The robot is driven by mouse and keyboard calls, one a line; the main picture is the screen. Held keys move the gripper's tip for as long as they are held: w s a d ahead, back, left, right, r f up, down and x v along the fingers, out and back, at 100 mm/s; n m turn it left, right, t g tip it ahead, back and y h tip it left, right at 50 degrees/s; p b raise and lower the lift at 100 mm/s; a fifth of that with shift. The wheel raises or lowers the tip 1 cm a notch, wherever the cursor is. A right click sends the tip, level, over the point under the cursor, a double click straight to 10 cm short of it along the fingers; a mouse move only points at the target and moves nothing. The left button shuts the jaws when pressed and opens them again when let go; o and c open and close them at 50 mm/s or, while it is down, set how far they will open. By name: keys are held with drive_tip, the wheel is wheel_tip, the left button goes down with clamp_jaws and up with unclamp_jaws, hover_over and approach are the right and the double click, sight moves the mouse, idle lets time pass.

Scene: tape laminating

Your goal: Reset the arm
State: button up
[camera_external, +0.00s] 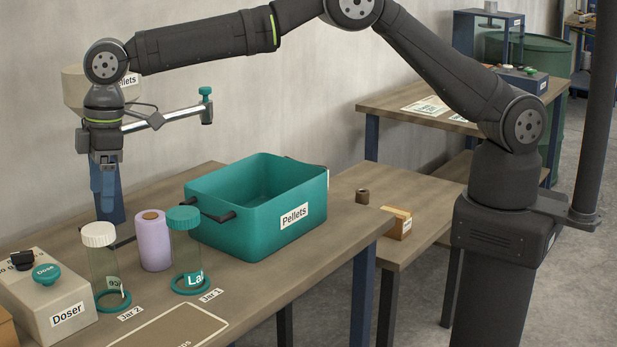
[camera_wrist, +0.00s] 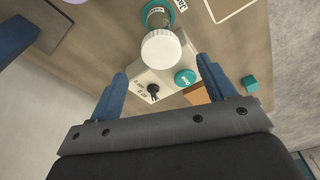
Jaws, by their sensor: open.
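My gripper (camera_external: 104,190) hangs pointing down above the back left part of the workbench, behind the white-lidded jar (camera_external: 99,262). In the wrist view its two blue fingers (camera_wrist: 164,88) stand apart with nothing held between them. The white lid of that jar (camera_wrist: 161,49) shows beyond the fingers, apart from them. My arm reaches across from its base at the right, with the upper links raised over the bench.
A doser box (camera_external: 55,300) and a teal-lidded jar (camera_external: 187,250) stand on the bench, with a lilac roll (camera_external: 153,240) between the jars. A teal Pellets crate (camera_external: 258,238) is behind. A lower side table (camera_external: 430,205) holds a small orange-brown box (camera_external: 397,224).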

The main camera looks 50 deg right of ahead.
sight(99, 229)
drive_tip(key=f, duration=0.3)
drive_tip(key=a+f, duration=0.1)
drive_tip(key=f, duration=0.7)
drive_tip(key=shift+w+a+f, duration=0.1)
drive_tip(key=shift+w+a, duration=0.15)
wheel_tip(99, 229, up, 3)
drive_tip(key=shift+r, duration=0.8)
